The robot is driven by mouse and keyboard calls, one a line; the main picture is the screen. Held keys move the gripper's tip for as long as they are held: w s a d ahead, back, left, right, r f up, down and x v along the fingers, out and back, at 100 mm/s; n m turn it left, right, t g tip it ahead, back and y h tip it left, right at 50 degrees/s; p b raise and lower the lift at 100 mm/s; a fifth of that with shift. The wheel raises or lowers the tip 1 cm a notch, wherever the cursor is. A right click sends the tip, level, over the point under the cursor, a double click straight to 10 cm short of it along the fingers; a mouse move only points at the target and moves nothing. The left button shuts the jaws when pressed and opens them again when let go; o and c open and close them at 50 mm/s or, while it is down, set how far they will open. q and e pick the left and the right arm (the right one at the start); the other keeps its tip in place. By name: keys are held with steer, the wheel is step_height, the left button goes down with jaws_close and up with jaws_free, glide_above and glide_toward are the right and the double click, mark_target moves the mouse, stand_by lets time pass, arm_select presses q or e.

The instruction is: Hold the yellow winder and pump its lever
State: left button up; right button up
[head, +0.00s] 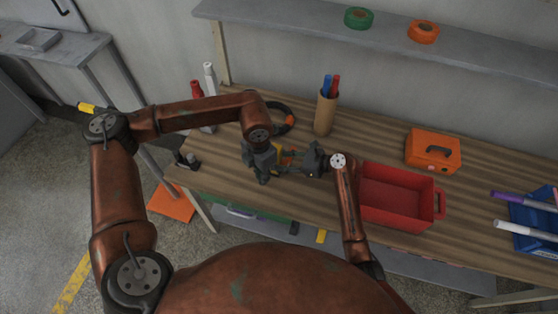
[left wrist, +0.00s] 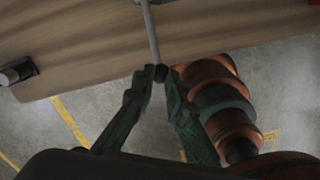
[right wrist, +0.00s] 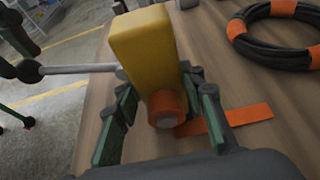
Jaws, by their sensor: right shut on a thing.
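The yellow winder (right wrist: 143,45) stands between the fingers of my right gripper (right wrist: 160,95), which is shut on it near its orange round part (right wrist: 164,108). In the head view the winder (head: 287,153) is small and mostly hidden between my two grippers. Its grey lever (right wrist: 80,69) sticks out to the left and ends in a dark knob (right wrist: 28,70). In the left wrist view the lever (left wrist: 151,35) comes down to the tips of my left gripper (left wrist: 161,74). The tips are close together beside the knob; whether they grip it is unclear.
A black hose coil (right wrist: 275,35) with orange bands lies on the wooden bench behind the winder. A flat orange strip (right wrist: 235,116) lies beside it. A red bin (head: 395,195) stands right of my right gripper, and a pen cup (head: 325,112) behind. The bench's front edge is close.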

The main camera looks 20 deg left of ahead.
arm_select(q)
steer(key=shift+s+f, duration=0.2)
steer(key=shift+f, duration=1)
steer(key=shift+f, duration=0.85)
steer(key=shift+r, duration=2.4)
steer(key=shift+w+d+r, duration=0.1)
steer(key=shift+w+r, duration=0.15)
steer(key=shift+r, duration=0.35)
steer(key=shift+w+a+r, duration=0.1)
steer(key=shift+w+r, duration=0.1)
steer(key=shift+r, duration=0.4)
steer(key=shift+w+d+r, duration=0.1)
steer(key=shift+w+r, duration=0.15)
steer(key=shift+r, duration=0.35)
steer(key=shift+f, duration=0.1)
